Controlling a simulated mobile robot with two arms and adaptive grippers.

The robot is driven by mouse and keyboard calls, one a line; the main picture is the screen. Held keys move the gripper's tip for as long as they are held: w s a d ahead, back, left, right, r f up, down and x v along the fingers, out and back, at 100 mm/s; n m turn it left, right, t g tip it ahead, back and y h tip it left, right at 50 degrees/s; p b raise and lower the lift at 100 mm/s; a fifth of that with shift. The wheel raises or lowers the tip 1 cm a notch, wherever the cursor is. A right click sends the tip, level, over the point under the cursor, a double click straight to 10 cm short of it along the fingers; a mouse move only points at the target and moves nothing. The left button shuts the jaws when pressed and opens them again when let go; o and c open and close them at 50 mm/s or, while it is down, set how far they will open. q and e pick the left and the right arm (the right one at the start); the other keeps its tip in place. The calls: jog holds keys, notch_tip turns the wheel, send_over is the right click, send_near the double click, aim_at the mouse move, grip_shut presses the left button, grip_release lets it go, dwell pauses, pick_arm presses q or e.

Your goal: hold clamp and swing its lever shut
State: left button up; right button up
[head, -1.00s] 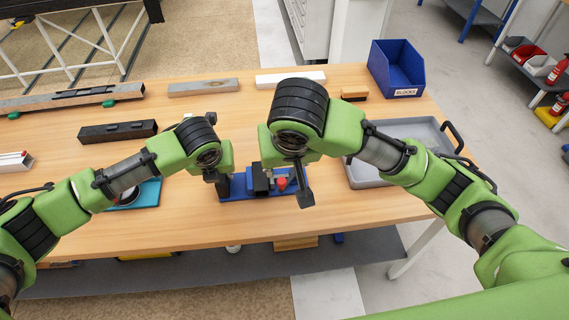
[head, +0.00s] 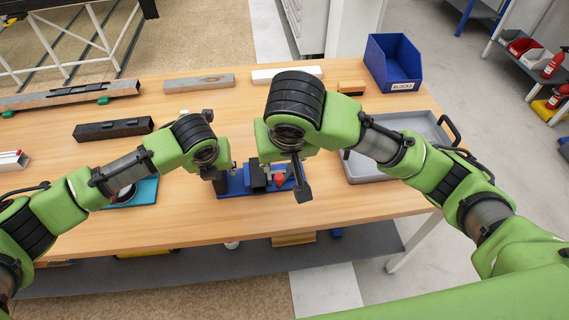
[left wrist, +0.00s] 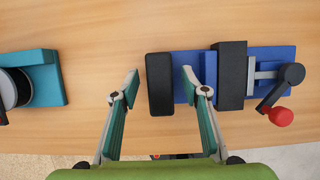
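The clamp has a blue base (head: 236,182) near the table's front edge; the base also shows in the left wrist view (left wrist: 272,62). It carries two black blocks, a left one (left wrist: 160,84) and a taller one (left wrist: 231,76). A dark lever (left wrist: 287,86) with a red knob (left wrist: 281,116) is at its right end. My left gripper (left wrist: 160,82) is open, its fingertips either side of the left black block, with gaps visible; contact is not shown. My right gripper (head: 301,187) points down just right of the red knob; its finger opening and any contact cannot be made out.
A teal fixture (left wrist: 42,78) stands left of the clamp. A grey tray (head: 364,167) is to the right, with a blue bin (head: 393,62) behind it. A black bar (head: 112,129) and metal bars lie further back. Bare wood separates the clamp from the front edge.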

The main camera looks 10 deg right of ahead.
pick_arm(q)
jog(key=shift+r, duration=0.15)
jog(key=v, duration=1.1)
jog(key=shift+s+r, duration=0.2)
jog(key=shift+r, duration=0.1)
